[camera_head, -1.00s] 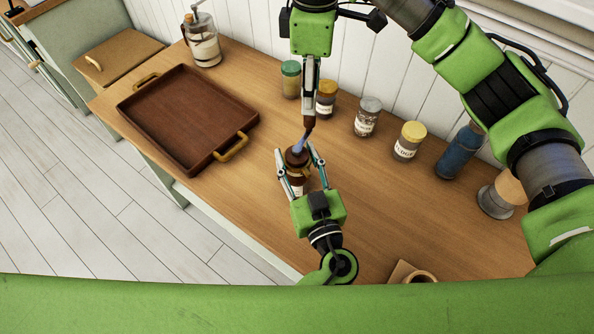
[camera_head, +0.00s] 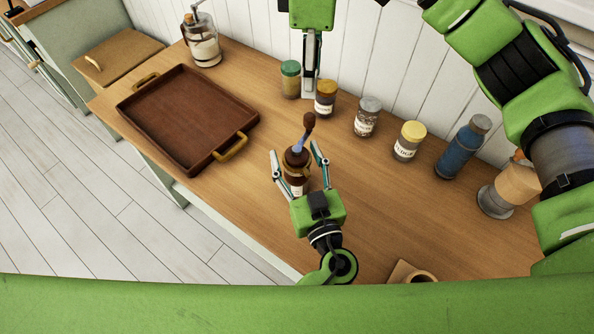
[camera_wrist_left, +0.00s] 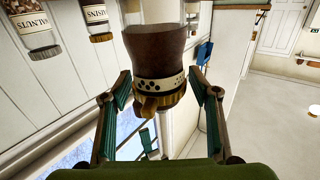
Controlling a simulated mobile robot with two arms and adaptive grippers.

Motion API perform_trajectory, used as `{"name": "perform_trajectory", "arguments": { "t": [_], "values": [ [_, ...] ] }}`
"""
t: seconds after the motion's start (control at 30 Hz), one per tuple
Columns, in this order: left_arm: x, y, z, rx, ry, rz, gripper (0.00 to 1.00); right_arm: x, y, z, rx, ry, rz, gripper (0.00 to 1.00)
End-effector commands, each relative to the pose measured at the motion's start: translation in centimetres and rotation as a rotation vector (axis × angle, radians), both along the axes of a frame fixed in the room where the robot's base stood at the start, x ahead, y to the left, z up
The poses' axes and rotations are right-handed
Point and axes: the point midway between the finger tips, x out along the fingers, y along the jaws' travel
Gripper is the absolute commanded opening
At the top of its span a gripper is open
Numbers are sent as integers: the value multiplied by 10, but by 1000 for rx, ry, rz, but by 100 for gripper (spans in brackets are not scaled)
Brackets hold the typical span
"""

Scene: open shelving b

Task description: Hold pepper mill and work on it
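The pepper mill (camera_head: 296,170) stands on the wooden counter, dark brown with a pale band and a crank topped by a brown knob (camera_head: 309,120). In the left wrist view the mill (camera_wrist_left: 158,55) shows between the fingers, with a dotted cream band. My left gripper (camera_head: 297,152) is open, one finger on each side of the mill, with narrow gaps visible. My right gripper (camera_head: 310,92) is above and behind the knob, apart from it. Its fingers overlap in this view, so their opening is unclear.
A brown tray (camera_head: 185,115) lies to the left. Behind the mill stand a green-lidded jar (camera_head: 290,80), other spice jars (camera_head: 365,118), a blue bottle (camera_head: 462,150) and a grey-and-tan container (camera_head: 508,190). Counter to the mill's right is clear.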

Motion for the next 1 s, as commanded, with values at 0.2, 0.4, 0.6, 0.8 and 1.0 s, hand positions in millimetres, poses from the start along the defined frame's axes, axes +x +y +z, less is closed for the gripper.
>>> {"name": "perform_trajectory", "arguments": {
  "t": [0.2, 0.4, 0.6, 0.8, 1.0],
  "values": [
    [0, 0, 0, 0, 0, -1, 61, 0, 0, 0, 0, 0, 0, 36],
    [-4, -2, 0, 0, 1, -2, 61, 0, 0, 0, 0, 0, 0, 36],
    [-35, -11, -1, -1, 4, -4, 61, 0, 0, 0, 0, 0, 0, 36],
    [-76, -24, -1, 0, 4, -2, 61, 0, 0, 0, 0, 0, 0, 36],
    [-105, -32, -1, 0, 2, -1, 61, 0, 0, 0, 0, 0, 0, 36]
  ]
}}
